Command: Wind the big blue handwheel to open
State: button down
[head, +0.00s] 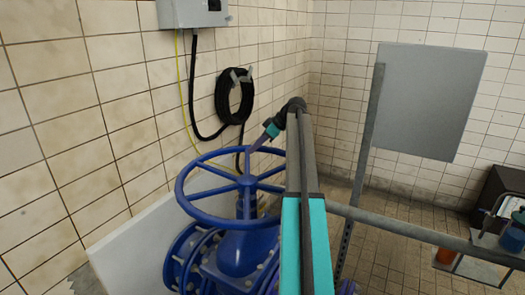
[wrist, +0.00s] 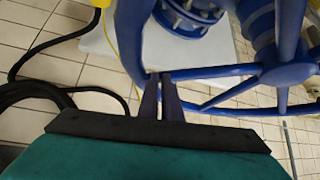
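The big blue handwheel (head: 246,182) sits on top of a blue valve, its rim tilted and its spokes meeting at a hub. It also shows in the wrist view (wrist: 287,75), with a spoke joining the rim near my fingers. My gripper (head: 254,148) is at the far rim of the wheel in the head view. In the wrist view the two dark fingers of my gripper (wrist: 160,78) are close together with a narrow gap, their tips overlapping the rim where a spoke meets it. I cannot tell whether they grip the rim or only lie in front of it.
A coiled black hose (head: 235,96) hangs on the tiled wall behind, below a grey box (head: 193,12). A grey panel (head: 430,100) on a post and a metal rail (head: 400,226) stand to the right. The valve's flanged blue body (head: 240,255) is below the wheel.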

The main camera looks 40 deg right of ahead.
aim_at(214, 152)
jog(key=w+a, duration=0.1)
jog(key=a, duration=0.1)
jog(key=w+a+b, duration=0.1)
jog(key=w+a, duration=0.1)
jog(key=w+a+b, duration=0.1)
jog(key=w+a, duration=0.1)
jog(key=shift+a+f, duration=0.15)
jog(key=shift+a, duration=0.25)
jog(key=a, duration=0.2)
jog(key=w+a, duration=0.1)
jog(key=a, duration=0.2)
jog(key=a+b, duration=0.1)
jog(key=a, duration=0.1)
jog(key=shift+w+a, duration=0.2)
jog(key=shift+w, duration=0.15)
jog(key=shift+a, duration=0.85)
jog(key=shift+w+d+r, duration=0.1)
jog(key=shift+d+r, duration=0.05)
jog(key=shift+r, duration=0.1)
